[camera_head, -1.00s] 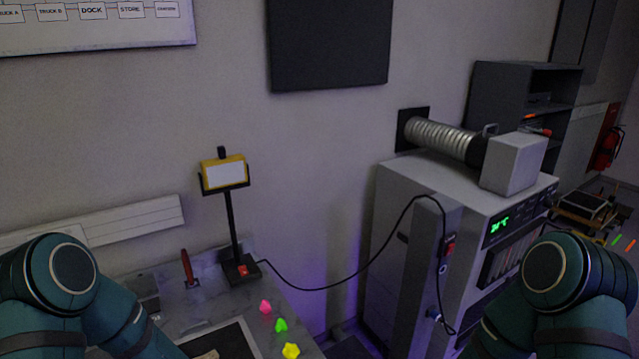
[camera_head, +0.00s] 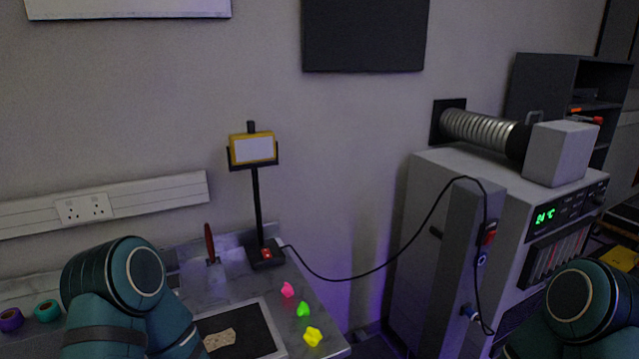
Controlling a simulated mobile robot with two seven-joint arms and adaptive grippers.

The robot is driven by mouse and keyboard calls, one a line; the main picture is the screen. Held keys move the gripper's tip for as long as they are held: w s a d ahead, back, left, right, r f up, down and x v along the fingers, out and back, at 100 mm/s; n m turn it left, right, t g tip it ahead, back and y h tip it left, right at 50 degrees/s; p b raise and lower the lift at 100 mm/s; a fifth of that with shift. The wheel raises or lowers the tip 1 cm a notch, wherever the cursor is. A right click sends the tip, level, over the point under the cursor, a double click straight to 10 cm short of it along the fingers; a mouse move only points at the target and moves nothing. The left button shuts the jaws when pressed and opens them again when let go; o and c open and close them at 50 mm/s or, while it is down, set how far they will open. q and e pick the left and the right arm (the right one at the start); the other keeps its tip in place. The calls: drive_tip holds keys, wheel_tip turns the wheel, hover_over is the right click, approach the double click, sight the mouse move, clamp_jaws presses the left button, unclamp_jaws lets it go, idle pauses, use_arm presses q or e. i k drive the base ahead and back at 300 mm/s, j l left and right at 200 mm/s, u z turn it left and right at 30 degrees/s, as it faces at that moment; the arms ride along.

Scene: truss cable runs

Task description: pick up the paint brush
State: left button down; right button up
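A slim upright thing with a red handle (camera_head: 210,241) stands on the grey bench at the left, just left of the lamp's base. Its lower end is light and small. It may be the paint brush, but I cannot tell for sure. No other brush shows clearly. Only upper links of my two arms show, at the lower left and lower right. Both grippers are out of view. My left arm hides part of the bench front.
A yellow-headed lamp (camera_head: 253,150) stands on the bench (camera_head: 232,283), its cable running to a grey machine (camera_head: 440,240). Pink (camera_head: 288,290), green (camera_head: 303,310) and yellow (camera_head: 313,337) pieces lie near a dark tray (camera_head: 277,320). Purple (camera_head: 11,319) and teal (camera_head: 47,310) rolls sit far left.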

sight(209, 241)
drive_tip(key=u, duration=1.2)
